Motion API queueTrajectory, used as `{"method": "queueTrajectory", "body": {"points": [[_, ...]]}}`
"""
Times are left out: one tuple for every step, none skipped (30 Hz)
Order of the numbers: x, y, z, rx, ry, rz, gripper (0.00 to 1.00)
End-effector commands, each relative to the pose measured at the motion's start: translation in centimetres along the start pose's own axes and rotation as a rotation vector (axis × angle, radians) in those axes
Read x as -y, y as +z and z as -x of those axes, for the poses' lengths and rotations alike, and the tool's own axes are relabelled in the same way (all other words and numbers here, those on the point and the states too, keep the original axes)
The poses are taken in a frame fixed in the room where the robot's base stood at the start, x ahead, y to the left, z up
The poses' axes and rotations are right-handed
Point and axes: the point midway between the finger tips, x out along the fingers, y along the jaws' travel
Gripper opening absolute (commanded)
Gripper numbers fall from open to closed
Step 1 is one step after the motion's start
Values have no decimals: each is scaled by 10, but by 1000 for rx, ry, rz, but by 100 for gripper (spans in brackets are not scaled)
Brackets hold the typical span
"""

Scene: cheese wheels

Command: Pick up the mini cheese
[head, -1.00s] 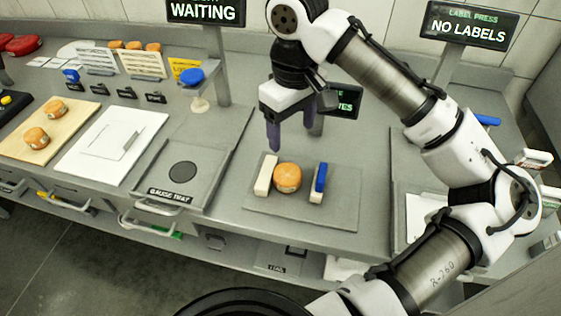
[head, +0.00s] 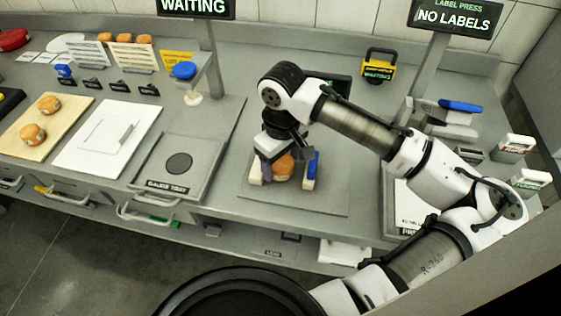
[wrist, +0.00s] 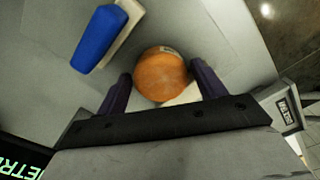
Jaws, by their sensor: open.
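The mini cheese (head: 285,168) is a small round orange wheel on a grey plate (head: 325,205) on the bench, between a cream block and a blue-topped block. My gripper (head: 272,178) is low over it and partly hides it in the head view. In the wrist view the cheese (wrist: 160,74) lies between the two dark fingers of my gripper (wrist: 160,88), which are open with a gap on either side. Whether the fingers reach down around its sides I cannot tell.
The blue-topped block (head: 312,170) stands close right of the cheese and the cream block (head: 256,172) close left. The gauge tray (head: 180,165) lies further left. More cheeses (head: 33,134) sit on a wooden board at far left.

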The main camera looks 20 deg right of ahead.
Motion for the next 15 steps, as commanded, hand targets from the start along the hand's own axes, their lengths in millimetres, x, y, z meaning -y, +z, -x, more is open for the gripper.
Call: {"method": "queueTrajectory", "body": {"points": [[0,0,-3,0,-1,0,69],[0,0,-4,-1,-1,0,69],[0,0,-6,-1,-1,0,69],[0,0,-6,-1,-1,0,69],[0,0,-6,-1,-1,0,69],[0,0,-6,-1,-1,0,69],[0,0,-6,-1,-1,0,69],[0,0,-6,-1,-1,0,69],[0,0,-6,-1,-1,0,68],[0,0,-6,-1,-1,0,64],[0,0,-6,-1,-1,0,60],[0,0,-6,-1,-1,0,55],[0,0,-6,-1,-1,0,51],[0,0,-6,-1,-1,0,47],[0,0,-6,-1,-1,0,42]]}}
